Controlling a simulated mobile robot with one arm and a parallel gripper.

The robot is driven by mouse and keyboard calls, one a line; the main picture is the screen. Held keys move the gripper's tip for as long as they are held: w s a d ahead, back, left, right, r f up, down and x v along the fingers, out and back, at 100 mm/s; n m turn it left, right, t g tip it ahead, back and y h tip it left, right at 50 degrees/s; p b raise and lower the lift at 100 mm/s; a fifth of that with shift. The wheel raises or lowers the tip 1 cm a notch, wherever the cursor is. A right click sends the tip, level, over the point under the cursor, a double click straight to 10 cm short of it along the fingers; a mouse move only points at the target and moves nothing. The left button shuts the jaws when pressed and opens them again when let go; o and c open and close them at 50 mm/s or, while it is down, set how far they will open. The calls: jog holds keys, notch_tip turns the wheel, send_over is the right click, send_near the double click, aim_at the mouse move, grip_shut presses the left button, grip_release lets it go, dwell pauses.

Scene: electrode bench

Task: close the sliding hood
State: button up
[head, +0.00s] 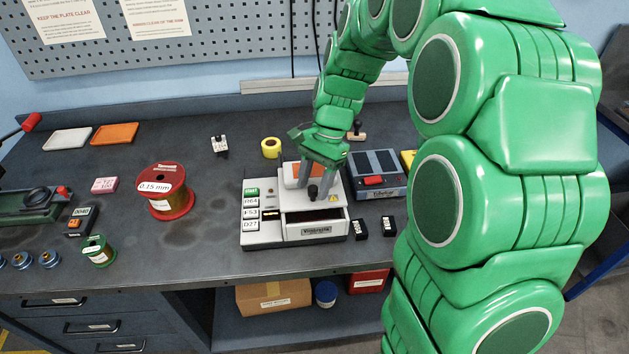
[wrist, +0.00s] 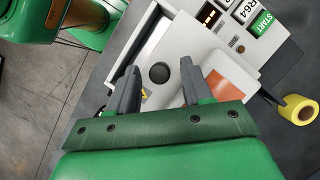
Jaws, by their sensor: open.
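The sliding hood (head: 294,199) is a white cover with an orange panel and a black knob (head: 313,191), on top of the white bench machine (head: 290,234). A dark gap shows between the hood's front edge and the machine's labelled front, so the hood stands at least partly open. My gripper (head: 316,190) points down over the hood with its fingers apart. In the wrist view the knob (wrist: 159,73) appears between the two open fingertips (wrist: 160,82), with space on both sides. The orange panel (wrist: 232,88) lies beside the right finger. Finger contact with the hood cannot be told.
A START-labelled button column (head: 251,210) is left of the hood. A grey box with a red switch (head: 376,181) stands close on the right. Two small black blocks (head: 388,226) lie at front right. A yellow roll (head: 271,147) is behind, a red spool (head: 170,205) left.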

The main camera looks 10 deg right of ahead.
grip_shut()
jog(key=shift+s, duration=0.1)
dwell(0.3)
jog(key=shift+s, duration=2.25)
grip_release()
jog(key=shift+w, duration=0.1)
